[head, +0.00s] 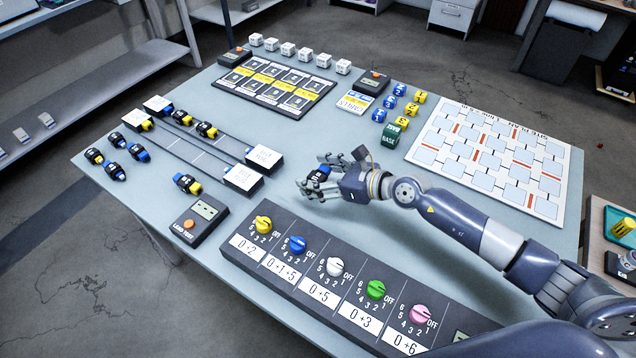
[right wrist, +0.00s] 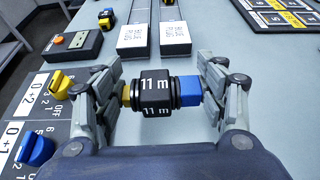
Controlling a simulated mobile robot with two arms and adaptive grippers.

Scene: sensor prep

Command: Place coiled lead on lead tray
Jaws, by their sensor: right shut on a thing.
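My right gripper (head: 315,188) is over the table, right of the white end cards. It is shut on a coiled lead (head: 318,174), a black block with a yellow plug at one end and a blue plug at the other. In the right wrist view the lead (right wrist: 157,93) reads "11 m" and lies across between the fingers of the gripper (right wrist: 160,95). More leads stand at the table's left, such as a yellow-ended one (head: 187,184). Two long grey lanes (head: 200,146) run between white cards there; I cannot tell whether these are the lead tray. My left gripper is out of view.
A dial panel (head: 330,285) with coloured knobs lies along the front edge. A control box with an orange button (head: 200,220) stands left of it. A black card board (head: 275,85) and a white grid board (head: 490,155) lie farther back. The table centre is clear.

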